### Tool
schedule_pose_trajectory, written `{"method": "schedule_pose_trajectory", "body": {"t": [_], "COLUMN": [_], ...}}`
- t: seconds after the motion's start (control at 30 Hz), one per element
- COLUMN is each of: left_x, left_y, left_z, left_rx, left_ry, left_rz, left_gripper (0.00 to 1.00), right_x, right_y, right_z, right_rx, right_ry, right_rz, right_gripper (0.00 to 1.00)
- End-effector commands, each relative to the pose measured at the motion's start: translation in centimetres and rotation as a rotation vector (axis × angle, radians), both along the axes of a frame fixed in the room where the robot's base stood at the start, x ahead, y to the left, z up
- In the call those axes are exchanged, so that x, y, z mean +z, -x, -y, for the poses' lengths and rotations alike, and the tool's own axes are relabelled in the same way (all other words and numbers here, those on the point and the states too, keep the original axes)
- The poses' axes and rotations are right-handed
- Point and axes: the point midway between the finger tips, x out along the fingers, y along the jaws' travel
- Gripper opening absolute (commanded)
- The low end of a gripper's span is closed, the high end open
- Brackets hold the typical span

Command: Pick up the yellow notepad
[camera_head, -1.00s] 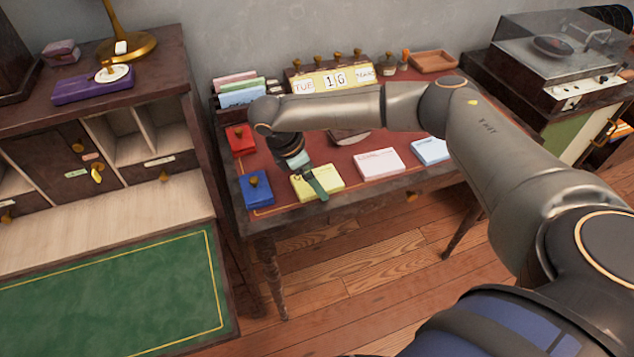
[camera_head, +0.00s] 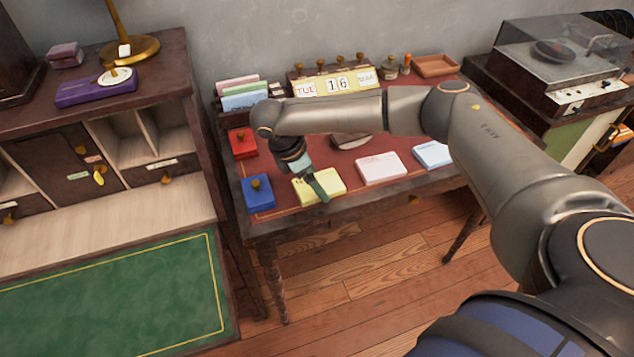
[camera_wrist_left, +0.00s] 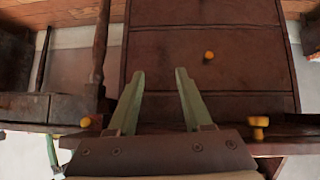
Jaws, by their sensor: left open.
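The yellow notepad (camera_head: 332,179) lies near the front edge of the red-topped desk in the head view, between a blue box and a white-pink pad. My right arm reaches in from the right, and my right gripper (camera_head: 316,188) points down at the notepad. One green finger crosses the notepad's front edge; the other finger is mostly hidden, so its grip and contact are unclear. My left gripper (camera_wrist_left: 160,75) shows in the left wrist view with its two green fingers apart and nothing between them. It faces dark wooden furniture, away from the notepad.
The blue box (camera_head: 258,194) stands left of the notepad, with a red box (camera_head: 243,142) behind it. A white-pink pad (camera_head: 381,168) and a light blue pad (camera_head: 432,155) lie to the right. A cabinet (camera_head: 110,213) borders the desk's left side.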

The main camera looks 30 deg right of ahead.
Motion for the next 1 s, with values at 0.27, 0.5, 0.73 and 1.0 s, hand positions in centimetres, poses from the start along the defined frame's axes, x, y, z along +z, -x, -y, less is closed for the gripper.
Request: {"method": "schedule_pose_trajectory", "body": {"t": [0.27, 0.5, 0.73, 1.0], "left_x": [0.5, 1.4, 1.4, 2.3], "left_y": [-0.1, -0.2, 0.4, 1.0], "left_z": [-0.1, -0.8, -1.4, -1.8], "left_rx": [0.002, 0.013, 0.024, 0.034], "left_ry": [-0.001, -0.009, -0.018, -0.020], "left_rz": [0.003, 0.010, 0.004, 0.004], "left_gripper": [0.50, 0.50, 0.50, 0.50], "right_x": [2.2, 6.8, 10.5, 12.7], "right_y": [-0.1, 2.3, 6.8, 10.7], "right_z": [0.0, -1.6, -4.3, -6.7], "right_rx": [0.000, 0.005, 0.007, 0.003], "right_ry": [-0.002, -0.003, -0.003, 0.000], "right_rz": [0.003, 0.003, 0.000, 0.002], "right_gripper": [0.29, 0.29, 0.29, 0.29]}}
